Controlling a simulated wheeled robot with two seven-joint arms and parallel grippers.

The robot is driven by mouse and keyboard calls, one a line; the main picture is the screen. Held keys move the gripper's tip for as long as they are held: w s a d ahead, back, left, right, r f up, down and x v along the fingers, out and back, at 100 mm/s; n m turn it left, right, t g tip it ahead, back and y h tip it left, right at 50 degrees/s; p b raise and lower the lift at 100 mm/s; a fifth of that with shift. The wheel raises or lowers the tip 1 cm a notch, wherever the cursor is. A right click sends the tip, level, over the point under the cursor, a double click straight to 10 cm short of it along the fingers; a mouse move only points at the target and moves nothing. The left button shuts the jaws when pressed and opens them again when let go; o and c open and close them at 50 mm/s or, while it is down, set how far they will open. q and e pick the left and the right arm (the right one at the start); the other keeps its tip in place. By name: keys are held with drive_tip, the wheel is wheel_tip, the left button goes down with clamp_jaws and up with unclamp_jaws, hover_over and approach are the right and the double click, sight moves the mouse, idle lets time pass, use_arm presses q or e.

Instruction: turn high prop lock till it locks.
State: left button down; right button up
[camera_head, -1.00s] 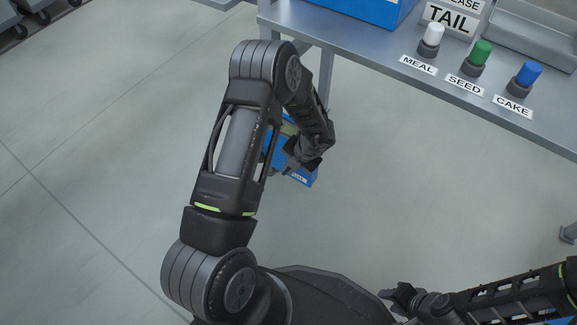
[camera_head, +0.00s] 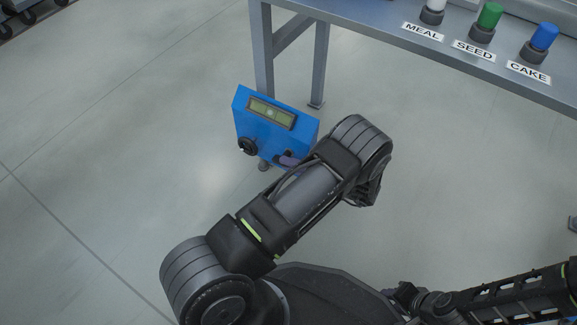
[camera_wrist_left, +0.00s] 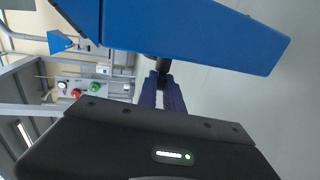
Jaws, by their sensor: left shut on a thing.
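A blue box (camera_head: 277,122) with a greenish display (camera_head: 271,112) stands low beside the table legs. A round black knob (camera_head: 247,146) is on its lower left. My left gripper (camera_head: 287,160), with purple fingers, is at the box's lower right, partly hidden by my arm. In the left wrist view, the purple fingers (camera_wrist_left: 162,93) are shut on a dark knob or stem (camera_wrist_left: 157,66) under the blue box's edge. I cannot tell whether this is the high prop lock, and its turn angle is hidden. My right gripper (camera_head: 405,296) is at the lower right; its jaws are unclear.
A table leg (camera_head: 262,60) rises close behind the box. The floor left of the box is clear.

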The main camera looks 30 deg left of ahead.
use_arm(q)
drive_tip(key=shift+w+f+y, duration=0.1)
drive_tip(key=shift+f+y, duration=0.1)
drive_tip(key=shift+y, duration=0.45)
drive_tip(key=shift+f+y, duration=0.15)
drive_tip(key=shift+y, duration=0.5)
drive_tip(key=c, duration=1.5)
unclamp_jaws()
drive_tip(key=shift+d, duration=0.1)
drive_tip(key=shift+d+f, duration=0.1)
drive_tip(key=shift+d, duration=3.7)
